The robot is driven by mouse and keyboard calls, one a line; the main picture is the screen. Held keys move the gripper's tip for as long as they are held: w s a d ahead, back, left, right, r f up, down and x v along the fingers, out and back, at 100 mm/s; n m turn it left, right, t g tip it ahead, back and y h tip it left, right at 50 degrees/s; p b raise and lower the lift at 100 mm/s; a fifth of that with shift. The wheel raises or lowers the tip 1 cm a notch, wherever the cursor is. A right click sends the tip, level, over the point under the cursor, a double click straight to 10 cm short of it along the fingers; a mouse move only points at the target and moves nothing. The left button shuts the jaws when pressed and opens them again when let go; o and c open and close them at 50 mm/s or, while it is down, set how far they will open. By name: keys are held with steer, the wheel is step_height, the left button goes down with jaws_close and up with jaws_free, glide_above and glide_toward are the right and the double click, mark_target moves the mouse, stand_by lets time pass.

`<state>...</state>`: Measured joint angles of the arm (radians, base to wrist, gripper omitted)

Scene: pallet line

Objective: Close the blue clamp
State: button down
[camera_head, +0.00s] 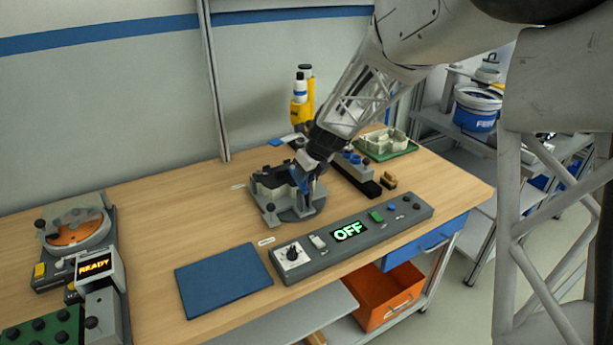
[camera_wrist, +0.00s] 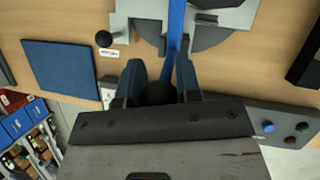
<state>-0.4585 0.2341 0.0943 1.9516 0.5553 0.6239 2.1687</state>
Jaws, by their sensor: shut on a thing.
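The blue clamp (camera_head: 296,177) is on a grey fixture (camera_head: 268,185) in the middle of the bench. In the wrist view its long blue lever (camera_wrist: 176,25) runs from the top edge down between my fingers, to a dark round knob (camera_wrist: 160,93). My gripper (camera_head: 304,168) reaches down to the fixture from the upper right. In the wrist view my gripper (camera_wrist: 158,75) has one finger on each side of the lever's end and is shut on it. My gripper partly hides the clamp in the head view, so its exact angle is hard to tell.
A control panel (camera_head: 320,252) reading OFF lies in front of the fixture, beside a blue mat (camera_head: 223,281). A yellow bottle (camera_head: 302,105) stands behind. A dark-based block (camera_head: 355,172) and a green tray (camera_head: 386,143) are to the right. A READY station (camera_head: 97,268) is at left.

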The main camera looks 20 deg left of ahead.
steer(key=shift+w+a+g+h, duration=0.6)
steer(key=shift+g+h, duration=0.15)
steer(key=shift+h, duration=0.1)
steer(key=shift+w+a+g+h, duration=0.55)
steer(key=shift+g+h, duration=0.2)
steer(key=shift+h, duration=0.1)
steer(key=c, duration=0.8)
jaws_free()
steer(key=r, duration=0.2)
steer(key=w+r, duration=0.1)
steer(key=r, duration=0.2)
steer(key=d+r, duration=0.1)
steer(key=r, duration=0.1)
steer(key=shift+w+r, duration=0.15)
steer(key=shift+r, duration=0.1)
